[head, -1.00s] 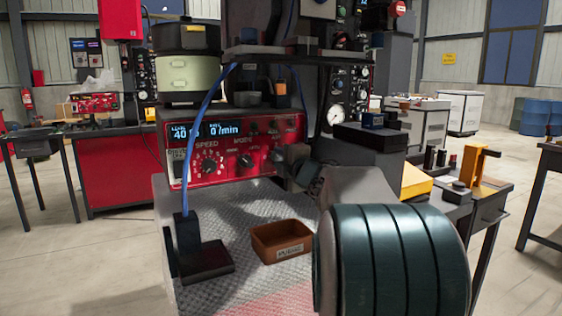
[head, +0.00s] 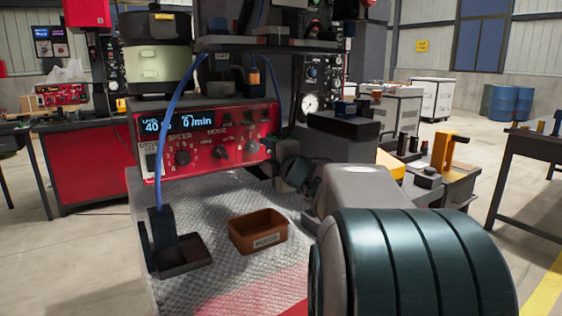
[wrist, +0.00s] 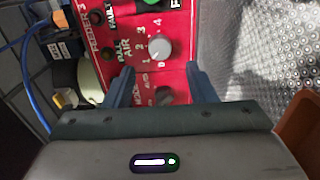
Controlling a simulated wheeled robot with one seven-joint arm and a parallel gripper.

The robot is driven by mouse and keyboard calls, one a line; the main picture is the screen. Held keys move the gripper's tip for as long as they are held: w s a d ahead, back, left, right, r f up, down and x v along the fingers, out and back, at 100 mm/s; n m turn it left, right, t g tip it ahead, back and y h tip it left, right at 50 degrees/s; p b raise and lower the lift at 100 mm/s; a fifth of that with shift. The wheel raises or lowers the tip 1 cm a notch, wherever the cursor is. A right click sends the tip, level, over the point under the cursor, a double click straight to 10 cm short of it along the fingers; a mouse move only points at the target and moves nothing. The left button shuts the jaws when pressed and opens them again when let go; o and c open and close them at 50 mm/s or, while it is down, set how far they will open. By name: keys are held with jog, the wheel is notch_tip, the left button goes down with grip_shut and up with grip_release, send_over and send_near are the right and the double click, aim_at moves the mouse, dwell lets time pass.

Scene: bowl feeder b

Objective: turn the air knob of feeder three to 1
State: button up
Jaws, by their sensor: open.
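The red panel (wrist: 110,25) of feeder three fills the upper middle of the wrist view, seen turned sideways, with FEEDER 3 lettering. Its air knob (wrist: 160,48) is light grey, with the numbers 1 to 4 around one side; I cannot read its setting surely. A darker mode knob (wrist: 165,95) sits lower. My gripper (wrist: 159,68) is open and empty, its blue-grey fingers apart on either side below the air knob, not closed on it. In the head view the panel (head: 207,172) has a lit display, and my gripper (head: 283,170) is at its right end.
A brown bin (head: 257,232) stands on the grey textured plate (head: 215,275) in front of the panel. A dark stand (head: 185,255) with a blue cable is at its left. A shelf (head: 265,46) overhangs the panel. Benches and blue barrels stand farther right.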

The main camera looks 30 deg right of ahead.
jog(key=s+p, duration=0.1)
jog(key=s, duration=0.6)
jog(key=shift+s, duration=0.3)
jog(key=shift+d, duration=0.1)
notch_tip(320, 180, up, 5)
jog(key=s+a+m+g+h+p, duration=0.25)
jog(key=m+g+h+p, duration=0.2)
jog(key=m+p, duration=0.7)
jog(key=s+a+f+m+g+y+p, duration=0.1)
jog(key=s+a+m+g+y+p, duration=0.3)
jog(key=s+a+p, duration=1.2)
jog(key=s+m+g+p, duration=0.1)
jog(key=m+g, duration=0.2)
jog(key=g, duration=0.3)
jog(key=shift+s+a+g, duration=0.2)
jog(key=shift+s+g, duration=0.15)
jog(key=shift+s, duration=0.05)
jog(key=shift+c, duration=0.3)
